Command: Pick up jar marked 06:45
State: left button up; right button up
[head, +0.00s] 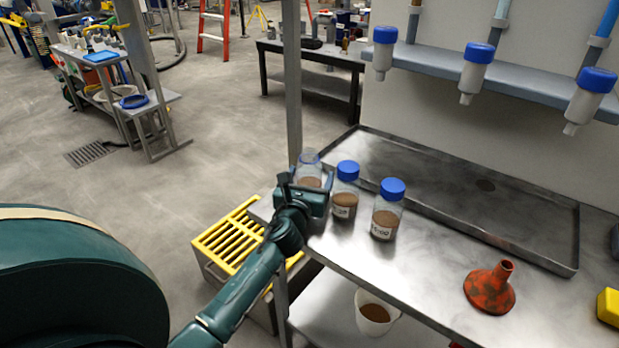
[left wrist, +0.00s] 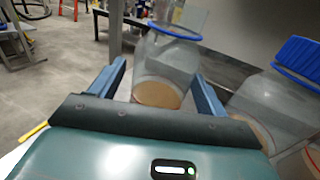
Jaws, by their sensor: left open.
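Three clear jars with brown contents stand in a row on the steel bench. The left jar (head: 309,160) shows no solid blue cap, only a blue ring at its neck in the left wrist view (left wrist: 165,62); its label is hidden. The middle jar (head: 345,190) and the right jar (head: 387,212) have blue caps and white labels too small to read surely. I cannot tell which is marked 06:45. My left gripper (head: 312,188) is open at the left jar, with its fingers on either side of it in the left wrist view (left wrist: 158,82). My right gripper is not visible.
A shallow steel tray (head: 490,232) lies behind the jars. An orange funnel (head: 490,288) and a yellow object (head: 608,306) are to the right. A white cup (head: 374,314) stands on the lower shelf. A post (head: 292,80) rises close behind the left jar.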

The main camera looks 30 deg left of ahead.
pick_arm(q)
jog(key=shift+x, duration=1.1)
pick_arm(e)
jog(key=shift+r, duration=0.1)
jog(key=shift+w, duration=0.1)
pick_arm(q)
jog(key=c, duration=1.2)
jog(key=shift+o, duration=0.2)
jog(key=shift+r, duration=0.1)
